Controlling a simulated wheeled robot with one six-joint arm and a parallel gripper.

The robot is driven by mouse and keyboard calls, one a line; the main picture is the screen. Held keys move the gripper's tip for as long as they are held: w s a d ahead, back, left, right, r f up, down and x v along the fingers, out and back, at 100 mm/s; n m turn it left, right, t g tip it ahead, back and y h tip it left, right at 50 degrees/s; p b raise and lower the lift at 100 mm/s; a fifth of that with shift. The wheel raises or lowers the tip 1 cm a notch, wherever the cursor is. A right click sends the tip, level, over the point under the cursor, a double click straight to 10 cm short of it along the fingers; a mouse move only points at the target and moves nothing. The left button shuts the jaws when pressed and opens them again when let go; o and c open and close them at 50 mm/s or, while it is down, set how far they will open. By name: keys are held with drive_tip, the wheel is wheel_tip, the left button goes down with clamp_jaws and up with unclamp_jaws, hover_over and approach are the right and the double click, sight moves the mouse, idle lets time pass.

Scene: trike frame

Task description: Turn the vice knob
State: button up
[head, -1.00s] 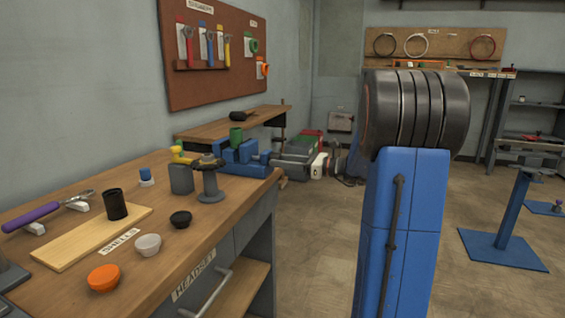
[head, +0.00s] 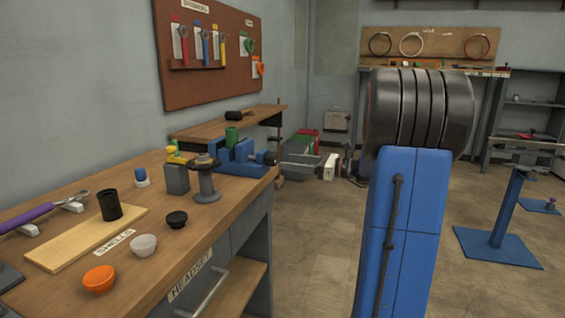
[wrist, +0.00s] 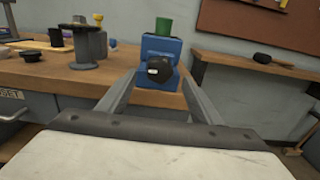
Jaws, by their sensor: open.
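The blue vice (head: 240,160) sits at the far end of the wooden bench, with a green cylinder (head: 232,137) on top. Its dark knob (head: 269,158) sticks out to the right over the bench end. In the wrist view the knob (wrist: 160,69) is straight ahead, in front of the blue vice body (wrist: 160,47). My gripper (wrist: 159,78) is open; its two grey fingers stand on either side of the knob in the picture. I see no contact, and cannot tell whether the fingertips reach the knob's depth.
A grey spool-like stand (head: 207,185) and a grey block (head: 177,179) stand near the vice. Cups and a board lie nearer on the bench. A second bench (head: 215,127) is behind the vice.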

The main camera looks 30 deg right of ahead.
drive_tip(key=v, duration=1.2)
drive_tip(key=shift+s, duration=0.15)
drive_tip(key=shift+d, duration=0.15)
idle(0.4)
drive_tip(key=m, duration=3.6)
approach(276, 160)
drive_tip(key=x, duration=0.9)
